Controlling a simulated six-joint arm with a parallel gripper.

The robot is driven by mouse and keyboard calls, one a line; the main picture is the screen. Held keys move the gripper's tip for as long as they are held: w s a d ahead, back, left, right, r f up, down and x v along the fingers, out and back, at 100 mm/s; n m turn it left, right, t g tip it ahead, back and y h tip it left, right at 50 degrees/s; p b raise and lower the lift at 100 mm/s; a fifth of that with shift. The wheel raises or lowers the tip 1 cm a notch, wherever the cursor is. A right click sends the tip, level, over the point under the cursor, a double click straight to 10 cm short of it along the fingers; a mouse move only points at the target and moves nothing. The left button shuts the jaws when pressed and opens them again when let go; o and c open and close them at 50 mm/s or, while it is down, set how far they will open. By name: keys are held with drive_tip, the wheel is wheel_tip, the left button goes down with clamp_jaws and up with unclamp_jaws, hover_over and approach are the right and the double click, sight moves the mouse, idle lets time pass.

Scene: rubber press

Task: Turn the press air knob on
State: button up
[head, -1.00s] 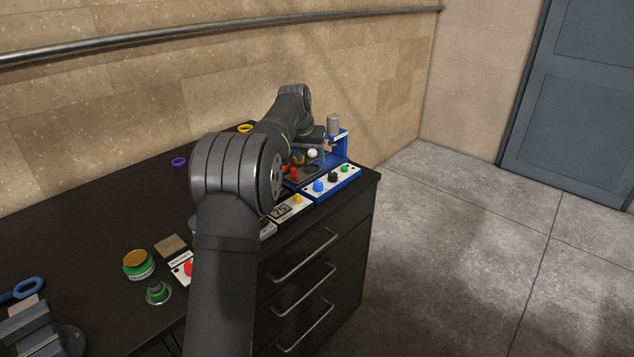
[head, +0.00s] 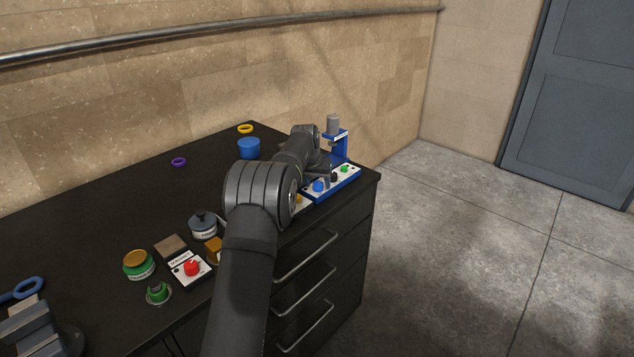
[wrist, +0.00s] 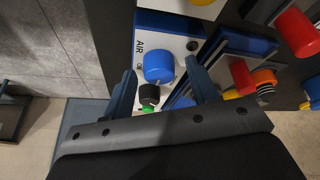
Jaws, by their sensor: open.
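The blue air knob (head: 319,186) sits on the white panel with a blue base at the front of the press (head: 340,148). In the wrist view the blue knob (wrist: 158,67) stands beside the printed "AIR" and a partly hidden "ON". My gripper (wrist: 160,68) is open, with one finger on each side of the knob in the picture. Whether the fingers touch it or are still above it I cannot tell. In the head view my wrist hangs just behind the panel and the fingers are hard to make out.
A black knob (head: 333,177) and a green button (head: 344,168) share the panel beside the blue knob. Red and orange parts (wrist: 242,76) lie close to the right finger. A blue cup (head: 249,148) and a red-knob box (head: 191,268) stand to the left.

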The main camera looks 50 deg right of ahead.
drive_tip(key=shift+c, duration=0.4)
drive_tip(key=c, duration=0.9)
drive_tip(key=shift+m, duration=0.3)
drive_tip(key=m+g, duration=0.1)
drive_tip(key=m, duration=0.1)
drive_tip(key=m+g, duration=0.1)
drive_tip(key=m, duration=0.1)
drive_tip(key=shift+w+m, duration=0.2)
drive_tip(key=shift+m, duration=0.1)
drive_tip(key=m+g, duration=0.1)
drive_tip(key=m, duration=0.4)
drive_tip(key=shift+g, duration=0.4)
drive_tip(key=shift+y, duration=0.3)
